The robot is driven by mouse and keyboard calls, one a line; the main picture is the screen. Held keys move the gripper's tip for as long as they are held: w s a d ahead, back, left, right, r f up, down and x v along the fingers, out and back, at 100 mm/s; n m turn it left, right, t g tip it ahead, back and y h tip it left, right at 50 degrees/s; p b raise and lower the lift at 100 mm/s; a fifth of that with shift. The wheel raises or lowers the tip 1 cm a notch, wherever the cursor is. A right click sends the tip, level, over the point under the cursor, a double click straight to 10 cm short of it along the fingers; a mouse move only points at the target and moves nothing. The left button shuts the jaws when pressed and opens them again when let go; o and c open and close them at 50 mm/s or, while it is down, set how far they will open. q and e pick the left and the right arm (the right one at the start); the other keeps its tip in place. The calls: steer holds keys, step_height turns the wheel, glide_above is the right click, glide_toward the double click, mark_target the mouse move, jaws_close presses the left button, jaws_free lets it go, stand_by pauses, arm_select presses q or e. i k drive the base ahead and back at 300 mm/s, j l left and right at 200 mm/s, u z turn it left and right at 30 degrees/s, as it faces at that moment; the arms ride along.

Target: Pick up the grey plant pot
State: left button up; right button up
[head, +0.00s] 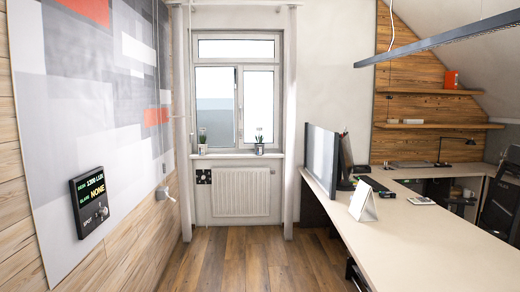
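Two small potted plants stand upright on the windowsill at the far end of the room in the head view. The right pot (259,149) looks greyish and holds a small green plant. The left pot (202,149) looks paler and holds a darker plant. Both are small and far off, so I cannot tell for certain which is the grey plant pot. Neither of my grippers is in view.
A wood floor (230,262) runs clear to the radiator (240,192) under the window. A long desk (430,245) with a monitor (322,158) and white card (363,202) lines the right. A light meter panel (90,202) hangs on the left wall.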

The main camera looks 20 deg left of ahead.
mark_target(259, 151)
steer(key=i+j+u, duration=0.55)
steer(key=j, duration=0.2)
steer(key=i+j+u, duration=0.15)
steer(key=i, duration=0.35)
steer(key=i+j+u, duration=0.15)
steer(key=i+j, duration=0.15)
steer(key=i, duration=0.2)
steer(key=i+j+u, duration=0.15)
steer(key=i, duration=0.35)
steer(key=i+z, duration=0.3)
steer(key=i, duration=1.85)
steer(key=i+z, duration=0.1)
steer(key=i, duration=0.4)
steer(key=i+j+z, duration=0.1)
steer(key=i, duration=0.35)
steer(key=i+j+z, duration=0.15)
steer(key=i, duration=0.35)
steer(key=i+j+z, duration=0.1)
steer(key=i, duration=0.4)
